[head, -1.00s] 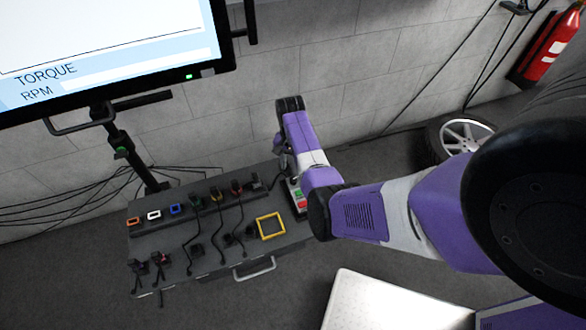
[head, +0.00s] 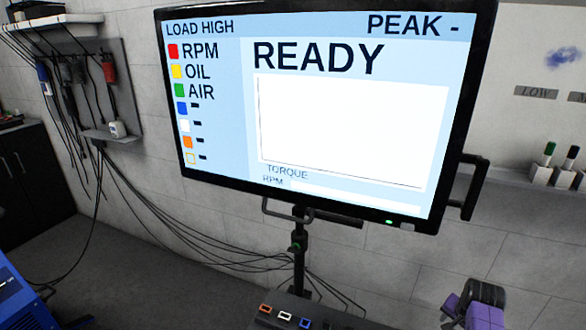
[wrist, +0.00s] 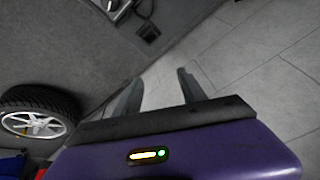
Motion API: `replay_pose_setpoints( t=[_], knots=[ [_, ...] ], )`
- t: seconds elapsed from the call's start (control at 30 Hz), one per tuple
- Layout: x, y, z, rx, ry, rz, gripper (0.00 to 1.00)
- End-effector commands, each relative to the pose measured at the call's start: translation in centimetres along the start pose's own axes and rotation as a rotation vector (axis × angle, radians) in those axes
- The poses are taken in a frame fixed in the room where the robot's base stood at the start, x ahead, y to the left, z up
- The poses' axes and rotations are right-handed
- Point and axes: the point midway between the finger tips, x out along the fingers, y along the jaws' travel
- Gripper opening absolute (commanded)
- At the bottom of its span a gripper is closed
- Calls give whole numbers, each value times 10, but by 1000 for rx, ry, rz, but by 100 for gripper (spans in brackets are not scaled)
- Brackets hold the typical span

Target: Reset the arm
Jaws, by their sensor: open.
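My purple arm shows at the bottom right of the head view, with only its upper end in the picture. My gripper (wrist: 158,92) shows in the wrist view with its two dark fingers spread apart and nothing between them. Beyond the fingers are the grey block wall and the dark floor. In the head view the fingers cannot be made out.
A large monitor (head: 330,110) reading READY stands on a black post (head: 299,262). Below it is the top of a grey panel (head: 275,306) with coloured sockets. Cables hang along the wall. A wheel (wrist: 38,122) lies left in the wrist view.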

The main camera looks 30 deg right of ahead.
Motion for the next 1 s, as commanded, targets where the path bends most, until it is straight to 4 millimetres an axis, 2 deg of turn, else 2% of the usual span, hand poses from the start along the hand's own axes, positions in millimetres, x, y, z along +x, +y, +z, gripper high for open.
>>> replay_pose_setpoints(
  t=[0.1, 0.17, 0.27, 0.37, 0.57, 0.7, 0.87, 1.0],
  knots=[
    [-9, -6, -13, -88, 169, -61, 48],
    [-17, -10, -14, -141, 253, -91, 48],
    [-33, -19, -6, -232, 381, -144, 48],
    [-55, -28, 12, -332, 503, -203, 48],
    [-114, -43, 73, -523, 706, -340, 48],
    [-162, -47, 124, -632, 811, -446, 48],
    [-223, -42, 184, -729, 898, -574, 48],
    [-277, -30, 232, -792, 944, -683, 48]
  ],
)
